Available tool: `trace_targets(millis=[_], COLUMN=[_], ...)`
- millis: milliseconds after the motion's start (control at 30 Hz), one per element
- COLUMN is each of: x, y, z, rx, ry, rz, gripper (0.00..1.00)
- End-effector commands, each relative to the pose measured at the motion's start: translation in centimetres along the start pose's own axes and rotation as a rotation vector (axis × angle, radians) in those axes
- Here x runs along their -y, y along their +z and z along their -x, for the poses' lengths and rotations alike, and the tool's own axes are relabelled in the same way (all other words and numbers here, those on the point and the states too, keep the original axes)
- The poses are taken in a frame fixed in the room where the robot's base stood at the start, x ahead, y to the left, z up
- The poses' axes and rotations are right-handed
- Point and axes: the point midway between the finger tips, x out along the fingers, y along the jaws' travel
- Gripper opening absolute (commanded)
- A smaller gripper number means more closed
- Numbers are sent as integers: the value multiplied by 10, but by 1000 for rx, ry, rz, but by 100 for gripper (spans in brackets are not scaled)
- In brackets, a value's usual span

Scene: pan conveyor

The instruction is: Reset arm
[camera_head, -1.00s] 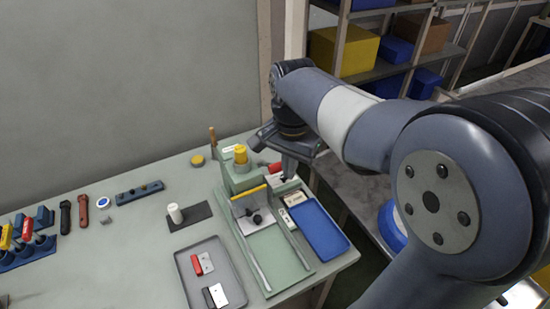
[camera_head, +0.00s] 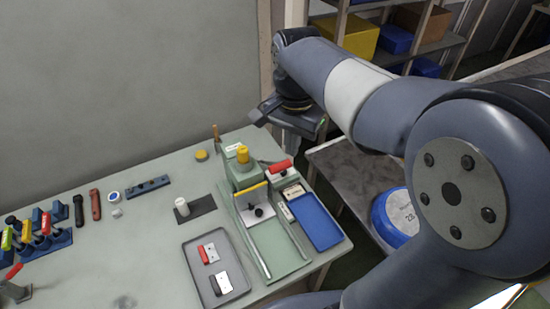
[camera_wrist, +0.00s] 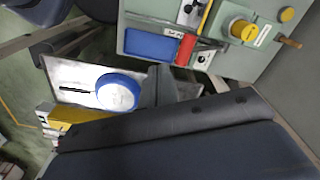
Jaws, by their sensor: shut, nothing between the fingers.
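My gripper (camera_wrist: 158,86) shows in the wrist view as a dark, narrow shape with its fingers together and nothing between them. In the head view, my wrist is raised beyond the far right corner of the workbench, and the fingertips are hard to make out there. The red handle also shows in the wrist view (camera_wrist: 186,49), apart from my gripper.
A yellow knob (camera_head: 242,154) tops the fixture, with a blue tray (camera_head: 316,222) beside it. A grey tray (camera_head: 196,284) holds red- and black-handled pieces. Tools stand at the left. A blue round container (camera_head: 395,214) is on the dark surface right of the bench. Shelves stand behind.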

Motion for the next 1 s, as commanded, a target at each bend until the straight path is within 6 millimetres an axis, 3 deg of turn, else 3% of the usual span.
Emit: trace_targets(millis=[433,1000], x=[1,6], y=[0,-3], z=[-9,-74], rx=[0,0], ry=[0,0], rz=[0,0], gripper=[0,0])
